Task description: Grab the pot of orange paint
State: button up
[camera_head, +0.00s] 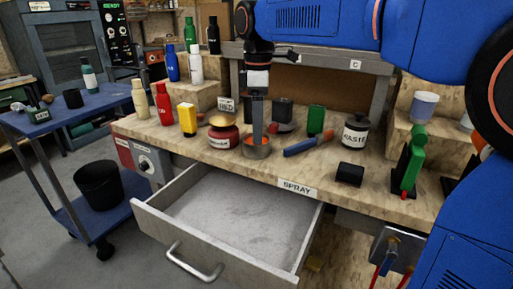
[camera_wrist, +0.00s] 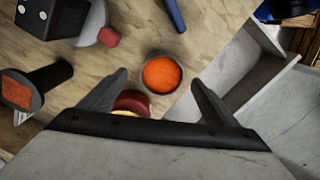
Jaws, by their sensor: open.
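The pot of orange paint (camera_head: 257,151) is a small grey round pot with orange inside. It stands on the wooden workbench near its front edge, above the open drawer. In the wrist view the pot (camera_wrist: 161,74) appears upright, just beyond the gap between the fingertips. My gripper (camera_head: 257,128) points down over the pot in the head view and partly overlaps it. In the wrist view my gripper (camera_wrist: 158,80) has its fingers spread wide and holds nothing. Whether the fingertips reach down beside the pot's rim is hard to tell.
A red tin with a gold top (camera_head: 223,133) stands close left of the pot. A blue-handled tool (camera_head: 305,147) lies to its right. The open drawer (camera_head: 235,205) juts out below.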

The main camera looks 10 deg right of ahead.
jog(key=shift+s+a+f, duration=0.1)
jog(key=shift+f, duration=1.3)
jog(key=shift+s+a+f, duration=0.1)
jog(key=shift+f, duration=1.3)
jog(key=shift+c, duration=0.2)
jog(key=c, duration=1.6)
